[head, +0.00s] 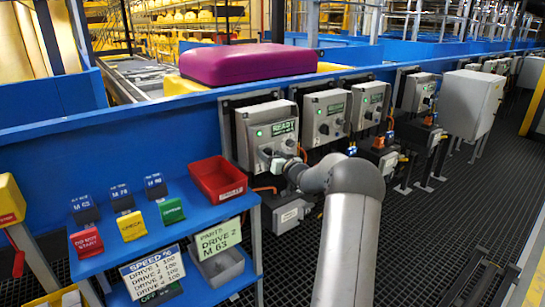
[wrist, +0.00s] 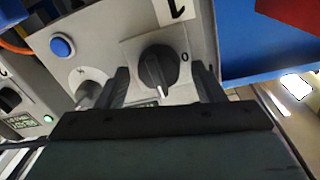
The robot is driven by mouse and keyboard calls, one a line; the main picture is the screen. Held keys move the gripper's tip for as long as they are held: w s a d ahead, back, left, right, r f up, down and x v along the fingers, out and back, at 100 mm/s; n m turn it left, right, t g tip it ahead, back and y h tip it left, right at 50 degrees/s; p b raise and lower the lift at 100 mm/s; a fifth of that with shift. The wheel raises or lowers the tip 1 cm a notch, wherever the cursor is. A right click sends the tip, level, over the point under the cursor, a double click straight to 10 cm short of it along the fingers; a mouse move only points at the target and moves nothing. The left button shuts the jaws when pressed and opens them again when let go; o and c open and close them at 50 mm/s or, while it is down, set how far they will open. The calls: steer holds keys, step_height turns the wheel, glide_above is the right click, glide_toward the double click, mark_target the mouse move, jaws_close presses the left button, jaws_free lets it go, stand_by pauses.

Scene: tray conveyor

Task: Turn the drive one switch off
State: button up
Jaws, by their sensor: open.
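The drive one switch (wrist: 157,68) is a black rotary knob on a grey plate in the wrist view. Its white pointer mark is at the knob's lower end, away from the printed 0 to its right. A white plate with a large 1 (wrist: 178,9) is above it. My gripper (wrist: 163,82) is open, with one dark finger on each side of the knob; I cannot tell whether either touches it. In the head view my gripper (head: 279,164) is at the front of the nearest grey drive box (head: 255,130), which has a green READY display. There my gripper partly hides the controls.
A blue button (wrist: 62,46) and a grey fitting are left of the knob in the wrist view. More drive boxes (head: 327,115) line the blue conveyor frame to the right. A blue stand with a red bin (head: 218,180) is at the left.

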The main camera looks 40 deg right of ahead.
steer(key=c, duration=1)
steer(key=shift+o, duration=0.2)
steer(key=shift+f+b, duration=0.1)
steer(key=shift+b, duration=0.2)
steer(key=n+b, duration=0.2)
steer(key=n, duration=0.1)
steer(key=shift+f, duration=0.15)
steer(key=n+b, duration=0.5)
steer(key=shift+a+f+n+t, duration=0.1)
steer(key=shift+a+n+t, duration=0.05)
steer(key=shift+n+t, duration=0.15)
steer(key=n+b, duration=0.4)
steer(key=n, duration=0.1)
steer(key=shift+f+n+y+b, duration=0.1)
steer(key=shift+n+y+b, duration=0.5)
steer(key=shift+n+b, duration=1.05)
steer(key=shift+n, duration=0.85)
